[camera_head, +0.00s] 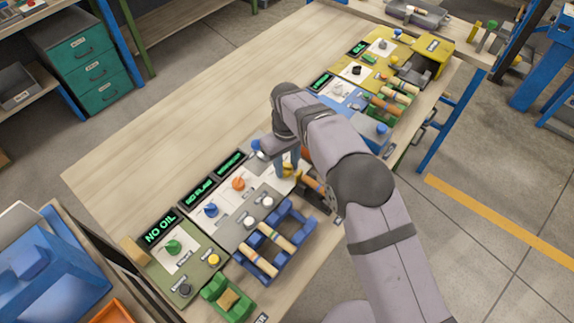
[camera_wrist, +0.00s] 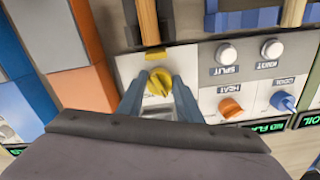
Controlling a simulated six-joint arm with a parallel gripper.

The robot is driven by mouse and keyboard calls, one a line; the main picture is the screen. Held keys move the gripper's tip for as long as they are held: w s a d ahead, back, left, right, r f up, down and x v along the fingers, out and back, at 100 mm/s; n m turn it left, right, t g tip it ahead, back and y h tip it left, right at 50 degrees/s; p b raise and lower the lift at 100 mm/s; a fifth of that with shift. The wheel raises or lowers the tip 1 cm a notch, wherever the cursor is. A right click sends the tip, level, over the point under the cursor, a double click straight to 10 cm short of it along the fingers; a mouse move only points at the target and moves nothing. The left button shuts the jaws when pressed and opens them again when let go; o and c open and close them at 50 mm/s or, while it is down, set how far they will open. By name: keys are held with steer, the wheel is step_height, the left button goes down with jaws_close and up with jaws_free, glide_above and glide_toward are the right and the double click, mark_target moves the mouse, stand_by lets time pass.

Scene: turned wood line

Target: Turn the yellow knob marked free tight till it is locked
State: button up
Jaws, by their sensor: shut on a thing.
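The yellow knob (camera_wrist: 160,82) sits on a pale panel in the wrist view, with its raised grip running at a slant. My gripper (camera_wrist: 160,86) reaches it from below in that view, with one blue finger on each side, shut on the knob. In the head view my gripper (camera_head: 287,165) points down at the same panel, and a bit of yellow shows beside its fingers. The free and tight marks cannot be read, and the fingers hide parts of the panel.
A blue rack (camera_head: 290,212) with wooden rods stands in front. The bench (camera_head: 190,110) behind the panels is clear.

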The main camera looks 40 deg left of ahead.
mark_target(285, 166)
steer(key=m, duration=0.6)
steer(key=shift+a+m, duration=0.1)
steer(key=shift+m, duration=0.2)
steer(key=m, duration=0.6)
steer(key=shift+a+r+m+b, duration=0.1)
steer(key=shift+a+m+b, duration=0.05)
steer(key=shift+m+b, duration=0.2)
steer(key=o, duration=1)
steer(key=shift+s, duration=0.1)
steer(key=shift+o, duration=0.2)
steer(key=shift+r+b, duration=1)
steer(key=shift+r, duration=2.65)
